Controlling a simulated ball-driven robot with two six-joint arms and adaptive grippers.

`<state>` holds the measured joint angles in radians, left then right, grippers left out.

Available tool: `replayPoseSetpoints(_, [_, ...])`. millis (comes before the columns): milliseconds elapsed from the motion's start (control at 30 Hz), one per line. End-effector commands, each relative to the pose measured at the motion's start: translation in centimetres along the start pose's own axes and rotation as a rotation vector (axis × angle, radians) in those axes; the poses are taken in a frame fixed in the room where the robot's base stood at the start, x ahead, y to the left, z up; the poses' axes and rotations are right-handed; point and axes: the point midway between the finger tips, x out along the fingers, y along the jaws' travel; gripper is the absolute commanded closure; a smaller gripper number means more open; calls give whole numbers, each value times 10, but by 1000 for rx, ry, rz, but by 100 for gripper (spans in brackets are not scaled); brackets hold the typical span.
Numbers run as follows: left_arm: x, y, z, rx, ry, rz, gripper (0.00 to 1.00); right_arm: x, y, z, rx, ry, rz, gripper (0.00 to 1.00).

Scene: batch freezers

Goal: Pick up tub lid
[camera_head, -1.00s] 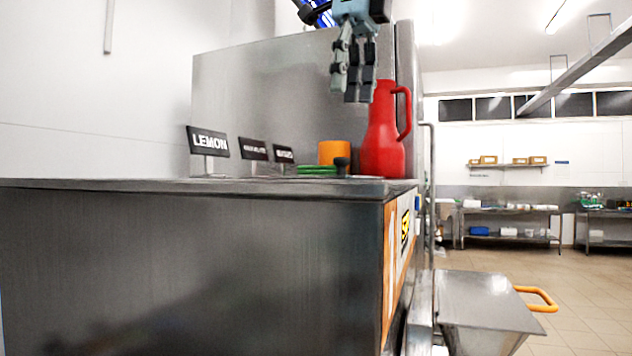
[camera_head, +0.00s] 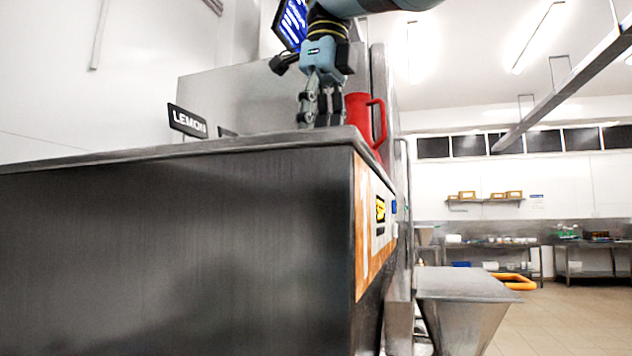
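No tub lid can be made out now; the counter edge and my gripper block the view of the counter top. My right gripper (camera_head: 320,118) points down, with its fingertips at or behind the counter's top edge. Its fingers overlap in this view, so their opening and anything between them cannot be judged. My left gripper is out of view.
A red jug (camera_head: 365,122) stands just right of my gripper, partly hidden. A LEMON sign (camera_head: 187,122) stands on the steel counter (camera_head: 250,240) at left.

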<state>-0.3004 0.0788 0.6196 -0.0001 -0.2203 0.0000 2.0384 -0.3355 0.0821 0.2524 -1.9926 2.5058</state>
Motion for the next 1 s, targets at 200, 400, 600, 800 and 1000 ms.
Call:
replayPoseSetpoints(200, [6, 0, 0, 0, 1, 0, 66, 7, 0, 0, 0, -1, -1, 51])
replayPoseSetpoints(400, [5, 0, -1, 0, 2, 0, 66, 6, 0, 0, 0, -1, -1, 67])
replayPoseSetpoints(600, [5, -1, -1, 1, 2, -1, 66, 7, 0, 0, 0, -1, -1, 93])
replayPoseSetpoints(800, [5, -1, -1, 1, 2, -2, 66, 7, 0, 0, 0, -1, -1, 100])
replayPoseSetpoints(1000, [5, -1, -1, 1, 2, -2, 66, 6, 0, 0, 0, -1, -1, 100])
